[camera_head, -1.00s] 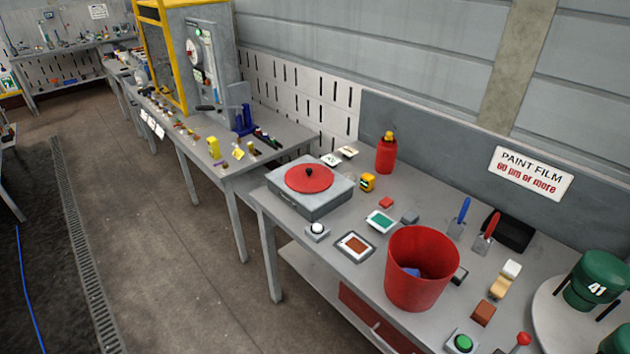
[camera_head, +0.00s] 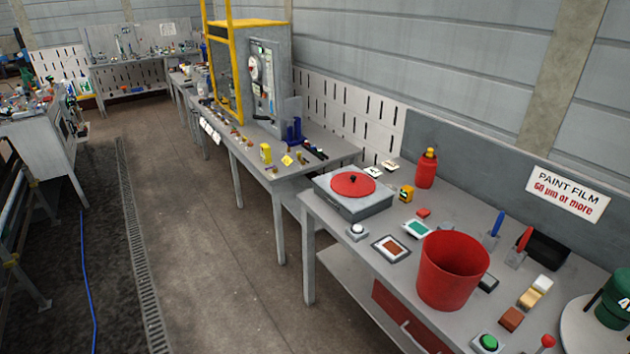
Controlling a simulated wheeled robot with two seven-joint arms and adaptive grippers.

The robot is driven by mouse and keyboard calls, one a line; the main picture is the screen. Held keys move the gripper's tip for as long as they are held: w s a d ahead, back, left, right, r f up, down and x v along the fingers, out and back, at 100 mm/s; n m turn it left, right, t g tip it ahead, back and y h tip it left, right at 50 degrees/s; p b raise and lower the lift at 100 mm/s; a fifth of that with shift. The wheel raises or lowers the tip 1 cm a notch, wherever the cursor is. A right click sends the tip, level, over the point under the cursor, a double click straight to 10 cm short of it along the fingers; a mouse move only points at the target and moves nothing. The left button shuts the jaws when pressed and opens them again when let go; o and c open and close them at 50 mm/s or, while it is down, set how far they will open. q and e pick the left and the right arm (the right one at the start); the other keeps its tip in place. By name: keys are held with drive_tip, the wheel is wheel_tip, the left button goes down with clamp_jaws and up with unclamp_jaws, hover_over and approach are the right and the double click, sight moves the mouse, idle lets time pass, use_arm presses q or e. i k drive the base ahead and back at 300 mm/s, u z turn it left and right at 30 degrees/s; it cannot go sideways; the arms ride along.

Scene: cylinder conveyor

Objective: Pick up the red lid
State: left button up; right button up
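The red lid (camera_head: 353,185) is a flat red disc with a small dark knob in its middle. It lies on top of a grey box (camera_head: 352,207) near the left end of the nearer table. Neither of my grippers shows in the head view, so nothing is seen touching the lid.
The grey table (camera_head: 466,226) also bears a red bucket (camera_head: 452,271), a red bottle (camera_head: 426,170), a white button (camera_head: 357,231), a green button (camera_head: 488,342) and a framed brown panel (camera_head: 391,248). A second table with a yellow-framed machine (camera_head: 239,75) stands beyond.

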sight(348, 184)
drive_tip(key=u, duration=0.7)
drive_tip(key=i, duration=0.9)
drive_tip(key=u, duration=0.45)
drive_tip(key=i, duration=0.8)
drive_tip(key=z, duration=1.05)
drive_tip(key=i, duration=0.7)
drive_tip(key=z, duration=0.85)
